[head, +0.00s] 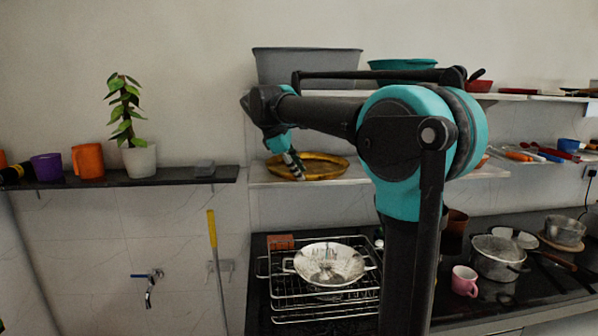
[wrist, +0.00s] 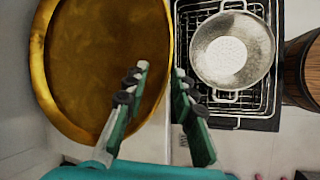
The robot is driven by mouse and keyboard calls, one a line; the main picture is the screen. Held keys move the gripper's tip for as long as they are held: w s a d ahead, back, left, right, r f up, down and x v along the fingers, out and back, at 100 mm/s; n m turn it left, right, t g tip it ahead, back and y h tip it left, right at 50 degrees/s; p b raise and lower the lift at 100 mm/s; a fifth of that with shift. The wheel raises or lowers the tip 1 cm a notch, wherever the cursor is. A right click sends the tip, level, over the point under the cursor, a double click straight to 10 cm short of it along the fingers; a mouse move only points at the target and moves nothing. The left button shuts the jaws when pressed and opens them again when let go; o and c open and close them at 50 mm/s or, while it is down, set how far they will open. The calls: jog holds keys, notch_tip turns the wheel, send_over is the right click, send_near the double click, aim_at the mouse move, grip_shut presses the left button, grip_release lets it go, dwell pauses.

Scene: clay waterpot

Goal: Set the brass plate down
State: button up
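The brass plate (head: 325,165) lies on the white wall shelf (head: 365,176), close to its front edge, in the head view. It fills the upper left of the wrist view (wrist: 85,60), with its right rim between my fingertips. My gripper (head: 293,165) is at the plate's left front side. In the wrist view my gripper (wrist: 160,72) has its fingers apart, the left one over the plate and the right one just outside the rim. I see a gap between the fingers. Whether a finger touches the rim is unclear.
A grey tub (head: 300,66) and a teal bowl (head: 400,64) stand on the shelf above. A metal pan (head: 330,265) sits on a wire rack below; the pan also shows in the wrist view (wrist: 230,50). A dark shelf with a potted plant (head: 138,160) is at left.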

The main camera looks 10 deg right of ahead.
jog(key=v, duration=1.1)
jog(key=shift+s+r, duration=0.15)
jog(key=shift+r, duration=0.1)
jog(key=shift+a, duration=0.1)
